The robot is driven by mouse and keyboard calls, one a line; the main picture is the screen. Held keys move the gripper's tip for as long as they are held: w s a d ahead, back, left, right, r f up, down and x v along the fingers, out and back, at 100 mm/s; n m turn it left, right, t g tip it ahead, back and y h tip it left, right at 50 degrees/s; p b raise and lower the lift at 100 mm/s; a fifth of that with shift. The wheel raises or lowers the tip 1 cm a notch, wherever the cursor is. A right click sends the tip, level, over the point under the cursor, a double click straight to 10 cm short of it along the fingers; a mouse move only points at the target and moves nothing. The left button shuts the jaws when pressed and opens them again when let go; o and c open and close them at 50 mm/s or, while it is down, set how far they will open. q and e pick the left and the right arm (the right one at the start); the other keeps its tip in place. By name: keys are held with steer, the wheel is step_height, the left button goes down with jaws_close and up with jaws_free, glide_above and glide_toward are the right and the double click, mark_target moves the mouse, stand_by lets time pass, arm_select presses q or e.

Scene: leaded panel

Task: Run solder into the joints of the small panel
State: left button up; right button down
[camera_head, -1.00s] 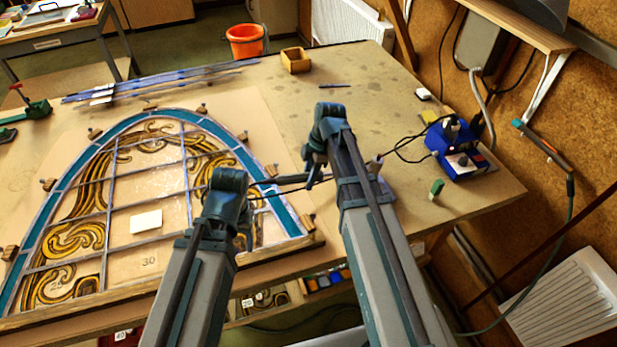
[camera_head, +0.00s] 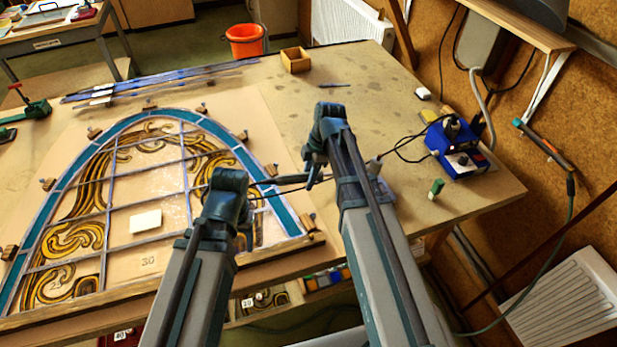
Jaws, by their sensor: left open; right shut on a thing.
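The arched leaded panel (camera_head: 148,190) lies flat on a board at the left of the bench, with a teal border and amber scrollwork. I cannot make out a separate small panel; my arms cover the panel's lower right part. My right gripper (camera_head: 314,174) is shut on a thin dark tool, which looks like the soldering iron (camera_head: 290,179) and points left towards my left wrist. Its tip is not clear. My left gripper (camera_head: 245,216) is open over the panel's lower right side, its fingers mostly hidden by my wrist. No solder can be told in it.
A blue soldering station (camera_head: 459,150) with a dark cord stands at the bench's right edge. A green-topped small item (camera_head: 436,189) stands near the front edge. A wooden box (camera_head: 295,60) and lead strips (camera_head: 165,80) lie at the back. The bench's back right is mostly clear.

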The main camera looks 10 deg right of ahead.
arm_select(q)
steer(key=shift+f+b, duration=0.35)
arm_select(e)
steer(key=shift+f, duration=0.35)
stand_by(1.2)
stand_by(1.1)
steer(key=shift+a+p+v, duration=0.25)
steer(key=shift+p+v, duration=0.75)
steer(key=shift+p, duration=0.05)
steer(key=shift+a+p+v, duration=0.25)
steer(key=shift+p+v, duration=0.75)
steer(key=shift+p, duration=0.05)
steer(key=shift+a+p+v, duration=0.25)
steer(key=shift+p+v, duration=0.75)
steer(key=shift+p, duration=0.05)
arm_select(q)
step_height(320, 180, up, 6)
arm_select(e)
steer(key=shift+r, duration=0.15)
